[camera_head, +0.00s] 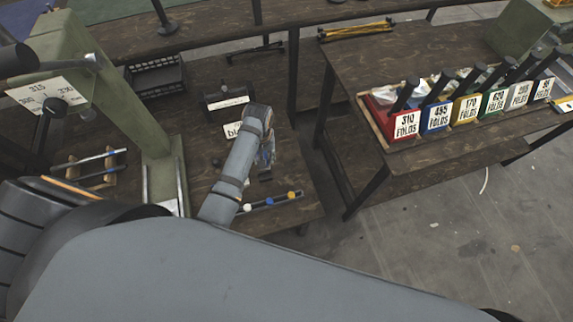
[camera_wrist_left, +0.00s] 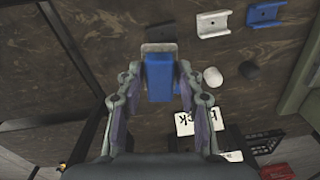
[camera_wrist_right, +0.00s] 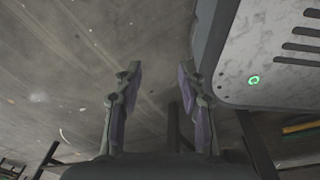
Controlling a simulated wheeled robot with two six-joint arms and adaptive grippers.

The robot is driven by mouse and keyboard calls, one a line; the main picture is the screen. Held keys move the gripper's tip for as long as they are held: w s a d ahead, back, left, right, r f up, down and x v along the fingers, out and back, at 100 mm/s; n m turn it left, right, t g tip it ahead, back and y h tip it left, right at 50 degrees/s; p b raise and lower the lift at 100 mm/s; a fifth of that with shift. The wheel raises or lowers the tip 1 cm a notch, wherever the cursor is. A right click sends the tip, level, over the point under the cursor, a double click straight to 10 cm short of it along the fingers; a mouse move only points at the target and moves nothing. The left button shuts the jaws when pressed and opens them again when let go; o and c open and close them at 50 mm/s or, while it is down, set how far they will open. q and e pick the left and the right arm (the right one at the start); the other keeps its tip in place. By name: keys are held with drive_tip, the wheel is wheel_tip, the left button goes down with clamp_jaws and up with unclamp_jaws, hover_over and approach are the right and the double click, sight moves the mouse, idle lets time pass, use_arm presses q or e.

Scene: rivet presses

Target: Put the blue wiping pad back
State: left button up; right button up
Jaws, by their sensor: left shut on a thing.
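The blue wiping pad (camera_wrist_left: 158,80) is a small upright-looking block in the left wrist view, between the fingers of my left gripper (camera_wrist_left: 158,95). The gripper is shut on it, over the dark wooden bench. A pale grey piece (camera_wrist_left: 158,47) shows at the pad's far end; I cannot tell whether it is a holder or part of the pad. In the head view my left gripper (camera_head: 267,155) is mostly hidden behind my forearm. My right gripper (camera_wrist_right: 150,92) is open and empty above the concrete floor in its wrist view.
A white cradle (camera_wrist_left: 214,23) and a blue cradle (camera_wrist_left: 265,13) lie nearby on the bench, with a white knob (camera_wrist_left: 212,77) and a black knob (camera_wrist_left: 249,70). A green press (camera_head: 115,75) stands left. Labelled colour bins (camera_head: 436,116) stand on the right-hand table.

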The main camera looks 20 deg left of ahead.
use_arm(q)
drive_tip(key=s+d+r+n, duration=0.2)
drive_tip(key=s+r, duration=0.1)
drive_tip(key=s, duration=0.4)
drive_tip(key=w+d+f+b, duration=0.1)
drive_tip(key=w+f, duration=0.2)
drive_tip(key=w, duration=0.1)
drive_tip(key=w+d+f+b, duration=0.1)
drive_tip(key=w+f, duration=0.2)
drive_tip(key=w, duration=0.1)
drive_tip(key=w+d+f+b, duration=0.1)
drive_tip(key=w+f+b, duration=0.1)
drive_tip(key=w+f, duration=0.1)
drive_tip(key=shift+w+d+f, duration=0.1)
drive_tip(key=shift+w+f, duration=0.05)
drive_tip(key=shift+w, duration=0.25)
drive_tip(key=shift+w+d+f, duration=0.1)
drive_tip(key=shift+w, duration=0.3)
drive_tip(key=shift+w+f, duration=0.15)
drive_tip(key=shift+f, duration=0.15)
drive_tip(key=f, duration=0.1)
drive_tip(key=f+b, duration=0.1)
drive_tip(key=shift+w+d+f, duration=0.1)
drive_tip(key=shift+w+f, duration=0.1)
drive_tip(key=shift+f, duration=0.5)
use_arm(e)
drive_tip(key=f, duration=0.5)
drive_tip(key=shift+w+d+f, duration=0.1)
drive_tip(key=shift+d+f, duration=0.1)
drive_tip(key=shift+d, duration=0.15)
